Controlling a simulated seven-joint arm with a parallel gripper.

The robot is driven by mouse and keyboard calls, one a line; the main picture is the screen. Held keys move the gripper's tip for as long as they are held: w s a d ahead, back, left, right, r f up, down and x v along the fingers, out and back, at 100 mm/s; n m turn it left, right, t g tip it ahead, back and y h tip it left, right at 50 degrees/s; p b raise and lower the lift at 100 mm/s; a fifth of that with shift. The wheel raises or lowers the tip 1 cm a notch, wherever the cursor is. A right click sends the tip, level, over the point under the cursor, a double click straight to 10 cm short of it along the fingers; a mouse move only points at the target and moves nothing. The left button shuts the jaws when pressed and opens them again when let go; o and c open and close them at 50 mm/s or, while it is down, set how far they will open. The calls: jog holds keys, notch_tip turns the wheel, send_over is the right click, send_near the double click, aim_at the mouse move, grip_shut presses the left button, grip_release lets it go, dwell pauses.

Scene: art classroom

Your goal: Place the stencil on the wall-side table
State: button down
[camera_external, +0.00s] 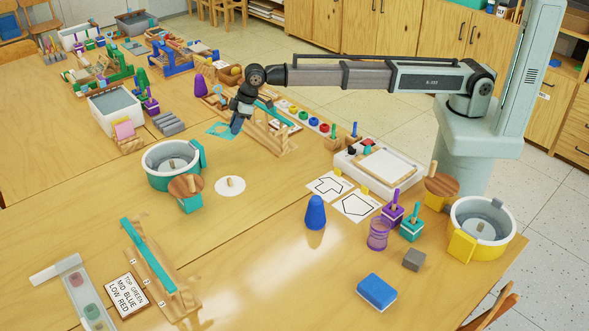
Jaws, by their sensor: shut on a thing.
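The stencil (220,130) looks like a thin, flat teal sheet with a cut-out, seen just left of my gripper. My gripper (236,128) points down over the middle of the tables and is shut on the stencil's right edge. The fingers hide that edge. I cannot tell whether the stencil touches the wood or is slightly above it. The wooden tabletops (85,190) meet along a seam; which one is the wall-side table is not clear from this view.
A wooden stand with a teal bar (268,128) is close to my gripper's right. A purple cone (200,86) stands behind it. A teal-and-white tub (173,164) and a white disc (230,186) are in front. Bare wood surrounds the seam.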

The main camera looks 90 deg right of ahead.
notch_tip(320, 180, down, 9)
jog(key=shift+f, duration=0.1)
dwell(0.4)
jog(key=shift+f, duration=0.15)
jog(key=c, duration=1)
grip_release()
jog(key=v, duration=1.2)
